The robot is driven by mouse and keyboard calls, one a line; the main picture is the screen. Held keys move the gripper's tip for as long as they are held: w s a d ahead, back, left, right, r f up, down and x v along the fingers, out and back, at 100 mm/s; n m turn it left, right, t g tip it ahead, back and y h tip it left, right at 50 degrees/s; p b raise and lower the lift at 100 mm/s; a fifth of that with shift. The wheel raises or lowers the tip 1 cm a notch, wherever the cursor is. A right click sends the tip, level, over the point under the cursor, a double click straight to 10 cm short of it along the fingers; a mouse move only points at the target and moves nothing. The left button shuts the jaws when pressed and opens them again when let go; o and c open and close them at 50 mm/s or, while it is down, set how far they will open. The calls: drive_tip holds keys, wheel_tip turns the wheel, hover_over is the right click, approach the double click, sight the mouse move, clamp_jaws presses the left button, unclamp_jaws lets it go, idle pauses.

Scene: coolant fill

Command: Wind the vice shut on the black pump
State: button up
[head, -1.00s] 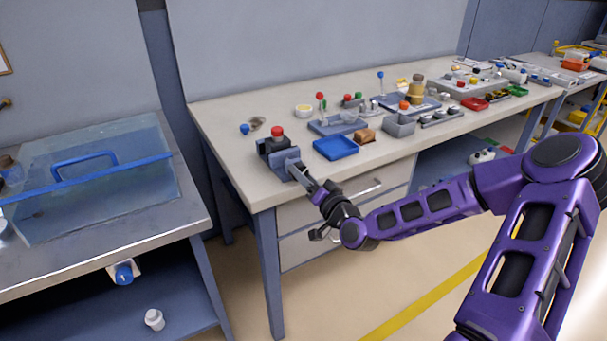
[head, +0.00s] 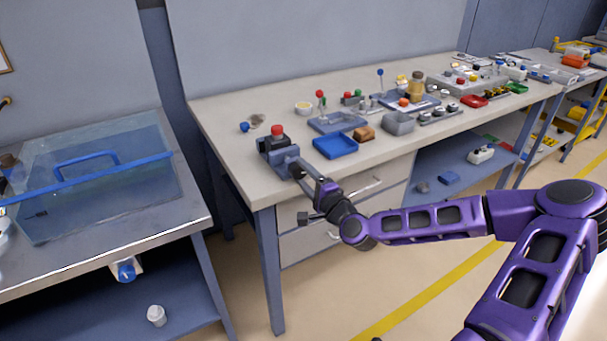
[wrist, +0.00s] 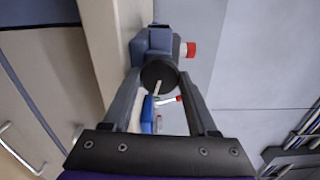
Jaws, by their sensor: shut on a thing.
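The blue-grey vice (head: 284,162) stands at the near left corner of the bench; it also shows in the wrist view (wrist: 152,42). The black pump (head: 266,145) with a red cap (head: 277,131) sits upright at the vice's jaws. In the wrist view the red cap (wrist: 190,49) sticks out to the right. My gripper (head: 302,172) reaches the vice's front from the right. In the wrist view my gripper (wrist: 160,80) has its two fingers closed on either side of the round dark vice handle (wrist: 158,72). I cannot tell if the jaws touch the pump.
A blue tray (head: 335,146) lies right of the vice, with a grey bin (head: 398,123) and several small parts beyond. Drawers (head: 305,240) are under the bench near my wrist. A side table (head: 100,250) with a clear blue-handled cover stands left, across a gap.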

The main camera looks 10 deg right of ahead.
drive_tip(key=shift+m, duration=1.2)
drive_tip(key=o, duration=1.4)
drive_tip(key=shift+f, duration=0.1)
